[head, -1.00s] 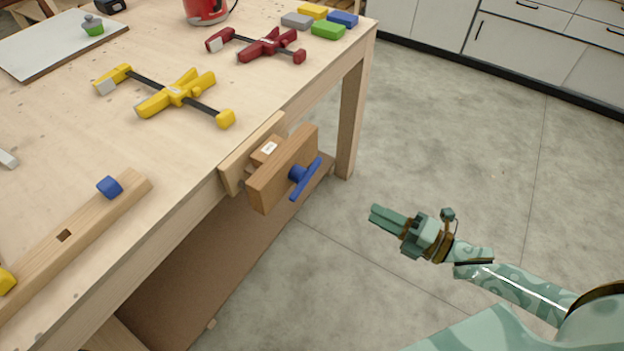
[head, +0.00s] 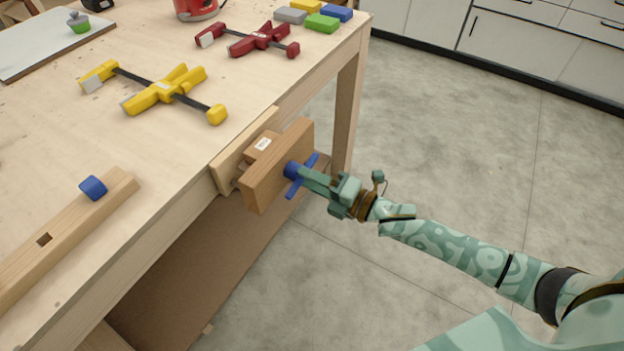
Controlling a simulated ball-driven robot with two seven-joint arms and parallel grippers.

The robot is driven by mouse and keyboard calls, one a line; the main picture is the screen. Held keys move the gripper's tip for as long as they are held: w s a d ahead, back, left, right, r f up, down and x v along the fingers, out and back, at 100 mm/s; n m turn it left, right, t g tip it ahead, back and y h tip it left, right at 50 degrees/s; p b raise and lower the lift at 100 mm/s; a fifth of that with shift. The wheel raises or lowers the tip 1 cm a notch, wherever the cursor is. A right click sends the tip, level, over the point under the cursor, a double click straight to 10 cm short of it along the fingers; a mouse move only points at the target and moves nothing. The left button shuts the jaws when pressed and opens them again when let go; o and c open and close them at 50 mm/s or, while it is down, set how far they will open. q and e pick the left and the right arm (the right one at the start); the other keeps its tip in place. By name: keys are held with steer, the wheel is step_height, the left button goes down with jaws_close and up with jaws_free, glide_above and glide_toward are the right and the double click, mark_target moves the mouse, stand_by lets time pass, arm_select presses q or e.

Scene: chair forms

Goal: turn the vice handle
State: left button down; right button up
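The wooden vice (head: 278,165) is mounted on the near edge of the workbench. Its blue handle (head: 292,189) is a bar on a round blue hub, slanting from upper right to lower left. My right gripper (head: 306,176) is at the handle, its green fingertips overlapping the middle of the bar by the hub. The fingers hide part of the bar, and I cannot tell whether they are closed on it. My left gripper is not in view.
On the bench (head: 50,135) lie a yellow clamp (head: 165,92), a red clamp (head: 258,40), a wooden beam (head: 75,230) with a blue peg (head: 93,188), and several coloured blocks (head: 322,22). The floor (head: 440,130) right of the bench is clear.

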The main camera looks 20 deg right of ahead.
jaws_close()
arm_select(q)
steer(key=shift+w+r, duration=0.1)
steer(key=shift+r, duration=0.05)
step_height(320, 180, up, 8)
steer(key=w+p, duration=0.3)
steer(key=p, duration=0.6)
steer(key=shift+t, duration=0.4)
arm_select(e)
steer(key=shift+d+f+m, duration=0.1)
steer(key=shift+m, duration=7.35)
steer(key=shift+f+m, duration=0.1)
steer(key=shift+m, duration=7.35)
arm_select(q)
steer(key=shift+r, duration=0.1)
